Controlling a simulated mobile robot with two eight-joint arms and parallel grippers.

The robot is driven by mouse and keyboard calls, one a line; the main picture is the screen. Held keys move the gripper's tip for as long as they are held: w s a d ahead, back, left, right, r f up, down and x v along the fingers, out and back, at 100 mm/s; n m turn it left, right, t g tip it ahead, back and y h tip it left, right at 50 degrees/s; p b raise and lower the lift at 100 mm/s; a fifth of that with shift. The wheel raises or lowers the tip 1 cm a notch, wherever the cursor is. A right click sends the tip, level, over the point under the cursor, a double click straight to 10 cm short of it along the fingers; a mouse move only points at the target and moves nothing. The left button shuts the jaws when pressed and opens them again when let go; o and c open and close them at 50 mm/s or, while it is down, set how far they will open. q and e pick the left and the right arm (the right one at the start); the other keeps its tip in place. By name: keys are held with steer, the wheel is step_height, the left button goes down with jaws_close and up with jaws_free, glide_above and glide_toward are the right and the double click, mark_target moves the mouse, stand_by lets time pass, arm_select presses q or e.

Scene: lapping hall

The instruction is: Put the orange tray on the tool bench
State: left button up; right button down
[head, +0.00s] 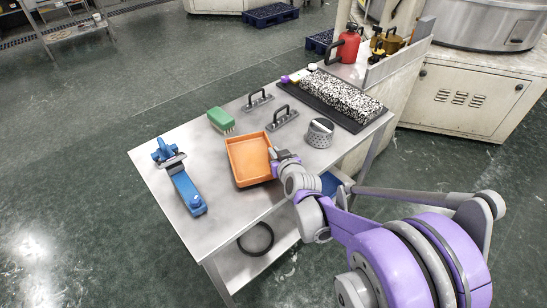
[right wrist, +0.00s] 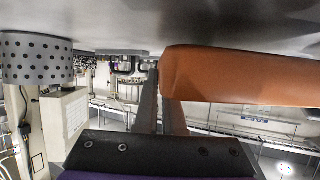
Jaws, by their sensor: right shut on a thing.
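The orange tray (head: 249,158) is over the middle front of the metal tool bench (head: 222,235). It looks level and appears to rest on the top, though I cannot tell for sure that its underside touches. My right gripper (head: 277,161) is at the tray's right side, shut on its wall. In the right wrist view, which looks upside down, the orange tray (right wrist: 235,75) runs off to the right from my gripper fingers (right wrist: 163,95), close to the grey bench top (right wrist: 120,20). My left gripper is not in view.
Around the tray are a blue tool (head: 185,185), a green brush (head: 221,120), black-handled plates (head: 283,119), a perforated grey cylinder (head: 320,133) and a speckled block (head: 340,95) on a dark mat. A red can (head: 347,47) stands behind. Bare bench lies between blue tool and tray.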

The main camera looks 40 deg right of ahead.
steer(key=shift+f, duration=0.9)
steer(key=c, duration=1)
jaws_free()
steer(key=shift+f, duration=0.1)
